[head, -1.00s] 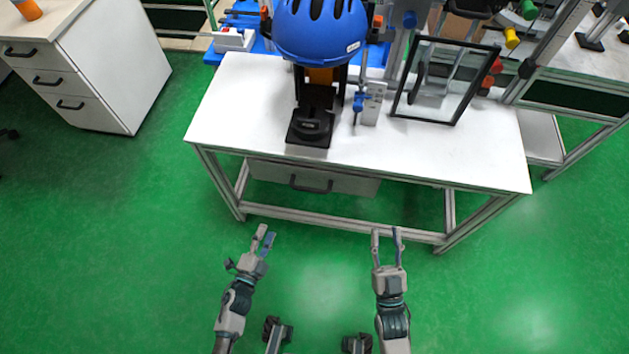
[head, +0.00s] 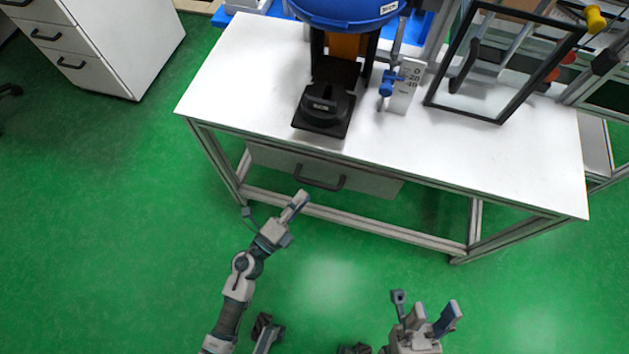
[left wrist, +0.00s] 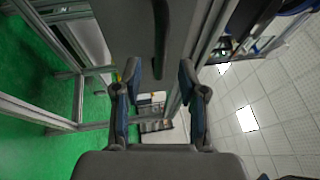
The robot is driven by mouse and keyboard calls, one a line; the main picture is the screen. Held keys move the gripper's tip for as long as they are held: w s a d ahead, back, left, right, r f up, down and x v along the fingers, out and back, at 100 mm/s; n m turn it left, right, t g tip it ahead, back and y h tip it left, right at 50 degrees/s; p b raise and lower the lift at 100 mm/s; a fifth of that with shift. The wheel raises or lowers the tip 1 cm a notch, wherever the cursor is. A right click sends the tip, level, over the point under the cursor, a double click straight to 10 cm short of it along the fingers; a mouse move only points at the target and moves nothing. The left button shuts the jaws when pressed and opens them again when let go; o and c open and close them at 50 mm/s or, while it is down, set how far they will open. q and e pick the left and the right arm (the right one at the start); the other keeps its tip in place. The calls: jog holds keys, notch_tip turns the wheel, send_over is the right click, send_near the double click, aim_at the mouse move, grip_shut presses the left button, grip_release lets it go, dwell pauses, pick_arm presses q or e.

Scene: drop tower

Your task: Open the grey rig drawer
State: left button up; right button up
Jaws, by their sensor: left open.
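The grey rig drawer (head: 375,187) hangs under the white table top and looks closed. Its dark bar handle (head: 320,180) is on the front face. In the left wrist view the drawer front (left wrist: 126,28) is at the top, with the handle (left wrist: 160,40) running up and down the picture. My left gripper (head: 298,202) is open and empty, just in front of and below the handle. In the left wrist view its spread fingers (left wrist: 158,80) line up with the handle, with no contact that I can make out. My right gripper (head: 436,316) is open and empty, lower right over the floor.
A metal rail (head: 380,228) crosses below the drawer. A white cabinet (head: 125,45) stands left. The green floor in front is clear.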

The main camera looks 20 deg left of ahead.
aim_at(314, 185)
pick_arm(q)
jog(key=x, duration=0.5)
jog(key=shift+w+d, duration=0.15)
jog(key=shift+w, duration=0.25)
grip_shut()
